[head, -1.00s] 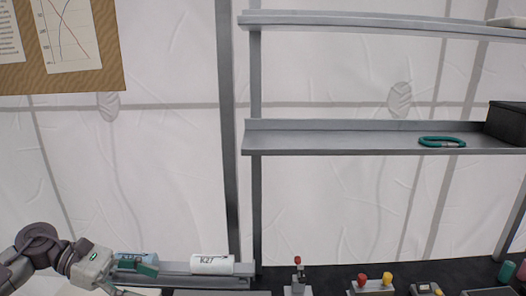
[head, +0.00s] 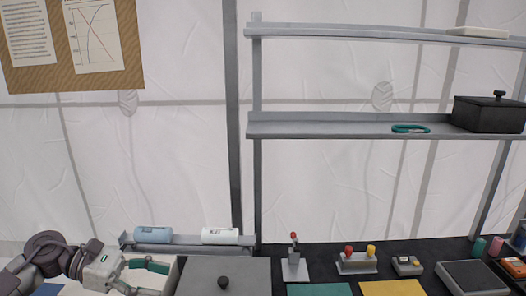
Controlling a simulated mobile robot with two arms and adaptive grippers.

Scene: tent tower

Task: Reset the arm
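My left gripper (head: 152,279) is at the lower left. Its two fingers, with green pads, point right and stand apart, with nothing seen between them. It is in front of and below a rail (head: 185,248) that carries a blue cylinder (head: 153,235) and a white labelled cylinder (head: 219,236), and appears apart from both. The lower finger is close to the left edge of a grey lidded box (head: 200,280) with a black knob. My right gripper is not in view.
The dark bench holds a red-tipped lever (head: 294,258), a red and yellow button block (head: 357,263), a small device (head: 407,265) and a grey scale-like plate (head: 472,278). Shelves above hold a teal carabiner (head: 410,129) and a black pot (head: 488,114).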

